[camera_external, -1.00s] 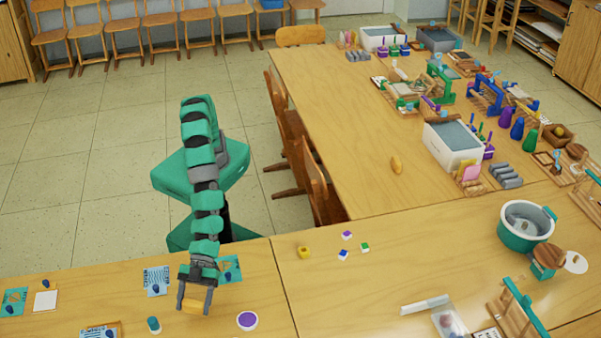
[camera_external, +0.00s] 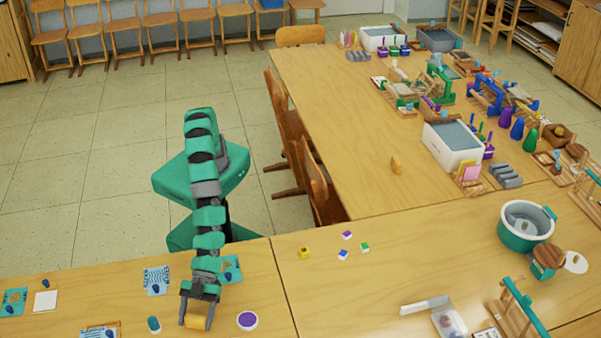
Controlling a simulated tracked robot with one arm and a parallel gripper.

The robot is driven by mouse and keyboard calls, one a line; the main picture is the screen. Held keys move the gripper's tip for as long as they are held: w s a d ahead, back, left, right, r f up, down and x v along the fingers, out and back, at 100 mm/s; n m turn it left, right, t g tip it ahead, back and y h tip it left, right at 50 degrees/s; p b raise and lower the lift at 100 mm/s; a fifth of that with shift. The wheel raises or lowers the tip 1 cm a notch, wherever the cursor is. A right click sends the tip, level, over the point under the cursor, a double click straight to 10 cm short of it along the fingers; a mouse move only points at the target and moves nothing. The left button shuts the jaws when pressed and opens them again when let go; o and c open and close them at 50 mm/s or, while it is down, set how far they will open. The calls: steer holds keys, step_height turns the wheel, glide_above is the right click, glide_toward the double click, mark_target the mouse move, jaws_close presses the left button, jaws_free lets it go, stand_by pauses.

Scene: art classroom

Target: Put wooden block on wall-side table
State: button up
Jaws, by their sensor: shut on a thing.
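My gripper (camera_external: 196,321) is low over the front-left table (camera_external: 120,273), between a small teal cylinder and a round purple-topped pot. It is shut on a yellowish wooden block (camera_external: 196,322), which shows between the fingertips. I cannot tell whether the block touches the table top. Which table is meant by the wall-side table is not clear from this view. A long table (camera_external: 345,150) runs back towards the far wall on the right.
The purple-topped pot (camera_external: 247,320) stands just right of my gripper, and the teal cylinder (camera_external: 154,324) to its left. Several small cubes (camera_external: 347,236) lie to the right. A white-and-teal pot (camera_external: 526,226) stands farther right. The long table's left half is mostly bare.

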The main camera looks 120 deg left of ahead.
steer(key=shift+f, duration=0.15)
steer(key=o, duration=1)
steer(key=p+v, duration=0.1)
steer(key=v, duration=0.4)
steer(key=p+v, duration=0.1)
steer(key=v, duration=0.5)
steer(key=shift+w+d+r, duration=0.1)
steer(key=shift+d+r, duration=0.05)
steer(key=shift+r, duration=0.05)
steer(key=shift+s+a+r+p, duration=0.25)
steer(key=shift+a+p, duration=0.1)
steer(key=shift+a, duration=0.25)
steer(key=shift+w, duration=0.1)
